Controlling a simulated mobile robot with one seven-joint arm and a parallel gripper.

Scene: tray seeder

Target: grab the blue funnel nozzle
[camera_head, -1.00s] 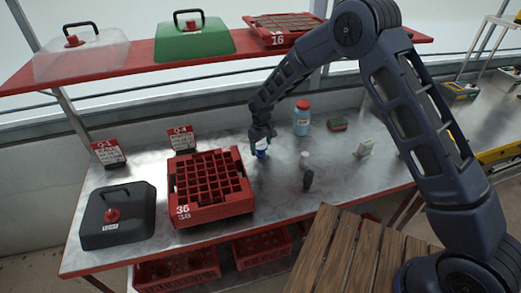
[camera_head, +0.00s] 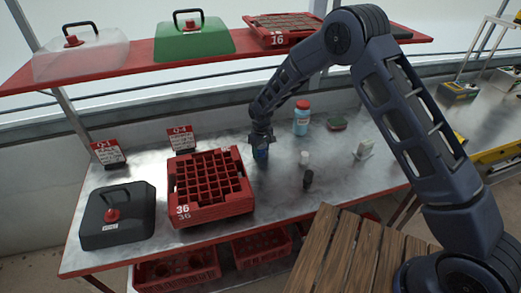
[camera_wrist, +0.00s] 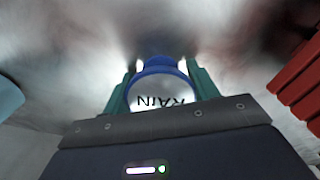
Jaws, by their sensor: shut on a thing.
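The blue funnel nozzle (camera_wrist: 160,68) shows in the wrist view, with a blue rim and a white face lettered "RAIN". My gripper (camera_wrist: 158,88) has its green fingers on both sides of it and is shut on it. In the head view, my gripper (camera_head: 261,143) points down over the metal table, right of the red tray stack. The nozzle (camera_head: 261,156) is a small blue patch between the fingers there, mostly hidden. I cannot tell whether it touches the table.
The red tray stack (camera_head: 213,207) stands close on the left. A blue bottle with a red cap (camera_head: 301,120) is behind right. A small white piece (camera_head: 304,158) and a black piece (camera_head: 308,180) lie to the right. The red shelf (camera_head: 130,60) runs above behind.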

